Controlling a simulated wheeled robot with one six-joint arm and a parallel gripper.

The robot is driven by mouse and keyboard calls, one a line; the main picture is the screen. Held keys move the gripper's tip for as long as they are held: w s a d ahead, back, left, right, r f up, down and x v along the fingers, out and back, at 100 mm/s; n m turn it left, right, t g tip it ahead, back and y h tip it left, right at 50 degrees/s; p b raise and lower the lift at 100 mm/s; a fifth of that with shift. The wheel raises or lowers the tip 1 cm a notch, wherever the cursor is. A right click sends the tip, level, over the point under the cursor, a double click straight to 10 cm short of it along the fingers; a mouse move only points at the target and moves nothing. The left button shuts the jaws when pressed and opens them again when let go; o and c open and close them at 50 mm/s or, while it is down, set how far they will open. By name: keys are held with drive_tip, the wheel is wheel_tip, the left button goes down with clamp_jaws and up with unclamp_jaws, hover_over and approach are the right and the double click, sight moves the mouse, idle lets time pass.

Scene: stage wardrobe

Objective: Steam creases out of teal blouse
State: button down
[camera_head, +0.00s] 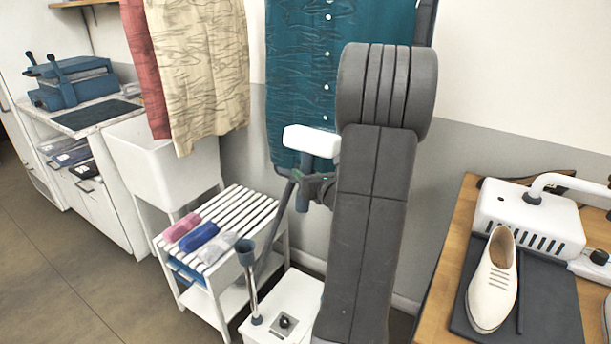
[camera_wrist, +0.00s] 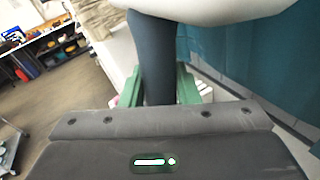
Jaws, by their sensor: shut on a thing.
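The teal blouse (camera_head: 300,70) hangs against the wall at the top middle of the head view. It shows wavy creases and a row of pale buttons; my arm hides part of its right side. It also shows as teal cloth at the right of the wrist view (camera_wrist: 238,55). My gripper (camera_head: 312,186) is shut around the dark handle of the steamer (camera_head: 312,139), with the white head uppermost. In the wrist view the handle (camera_wrist: 152,55) stands between green fingers. The head is in front of the blouse's lower part; I cannot tell whether it touches.
The white steamer base (camera_head: 273,316) with an upright holder stands on the floor. A slatted rack (camera_head: 246,208) holds folded cloths. Cream (camera_head: 200,65) and red garments (camera_head: 146,65) hang left. A wooden table (camera_head: 445,275) with a white shoe (camera_head: 494,283) is at right.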

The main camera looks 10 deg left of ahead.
drive_tip(key=shift+r+p, duration=5.35)
drive_tip(key=shift+r, duration=1.95)
drive_tip(key=shift+r, duration=0.1)
drive_tip(key=shift+r+p, duration=1.85)
drive_tip(key=shift+r, duration=0.45)
drive_tip(key=shift+r, duration=0.1)
drive_tip(key=shift+r+p, duration=1.85)
drive_tip(key=shift+r, duration=0.45)
drive_tip(key=shift+r, duration=0.1)
wheel_tip(320, 180, up, 9)
drive_tip(key=p, duration=0.3)
drive_tip(key=shift+r+p, duration=0.15)
drive_tip(key=shift+p, duration=0.25)
drive_tip(key=shift+r, duration=0.1)
